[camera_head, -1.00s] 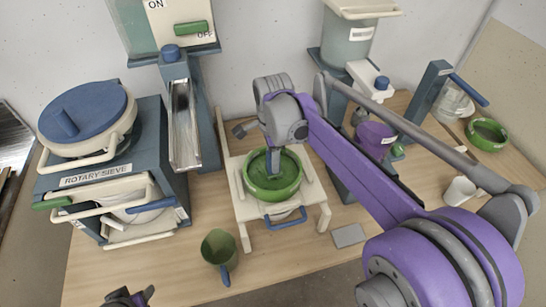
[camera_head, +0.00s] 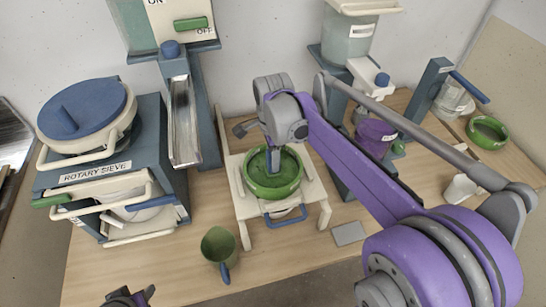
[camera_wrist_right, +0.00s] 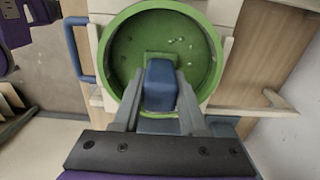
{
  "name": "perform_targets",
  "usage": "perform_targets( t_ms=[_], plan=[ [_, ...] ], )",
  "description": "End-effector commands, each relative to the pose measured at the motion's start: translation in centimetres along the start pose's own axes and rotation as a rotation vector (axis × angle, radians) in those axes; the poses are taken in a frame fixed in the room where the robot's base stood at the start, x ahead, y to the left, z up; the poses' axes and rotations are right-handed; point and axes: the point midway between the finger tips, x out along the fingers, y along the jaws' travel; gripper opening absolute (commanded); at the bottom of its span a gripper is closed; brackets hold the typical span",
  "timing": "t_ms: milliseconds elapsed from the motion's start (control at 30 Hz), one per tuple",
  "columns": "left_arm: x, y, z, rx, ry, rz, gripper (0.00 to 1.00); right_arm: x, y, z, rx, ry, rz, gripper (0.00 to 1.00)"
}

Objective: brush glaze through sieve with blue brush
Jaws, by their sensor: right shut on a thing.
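The green round sieve (camera_head: 287,187) sits on a cream stand (camera_head: 241,205) in the middle of the table. My right gripper (camera_wrist_right: 160,98) is shut on the blue brush (camera_wrist_right: 160,80) and holds it upright inside the sieve; the brush also shows in the head view (camera_head: 273,160). The brush's green end is low over the sieve floor; I cannot tell whether it touches. A few pale bits (camera_wrist_right: 180,40) lie on the sieve floor. A bowl under the sieve is mostly hidden. My left gripper (camera_head: 130,297) shows only partly at the bottom edge, its jaws unclear.
A green jug (camera_head: 219,247) stands left of the stand's front. The rotary sieve machine (camera_head: 120,190) fills the left. A purple bucket (camera_head: 375,137), a white cup (camera_head: 460,190) and a green bowl (camera_head: 487,133) are to the right. A grey plate (camera_head: 348,234) lies in front.

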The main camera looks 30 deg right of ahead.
Motion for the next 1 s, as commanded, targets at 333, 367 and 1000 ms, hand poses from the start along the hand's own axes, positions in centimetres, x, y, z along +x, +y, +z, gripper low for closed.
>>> perform_targets(
  t_ms=[333,367,1000],
  plan=[
    [0.1,0.0,0.1,0.000,-0.001,0.000,0.50,0.3,0.1,-2.0,0.003,0.002,0.000,0.00],
    [0.1,0.0,0.1,0.000,-0.001,0.000,0.50,0.3,0.1,-2.3,0.002,0.002,0.000,0.00],
    [0.1,0.0,0.1,0.000,0.000,0.000,0.50,0.3,-0.1,-2.4,-0.002,0.001,0.000,0.00]
  ],
)
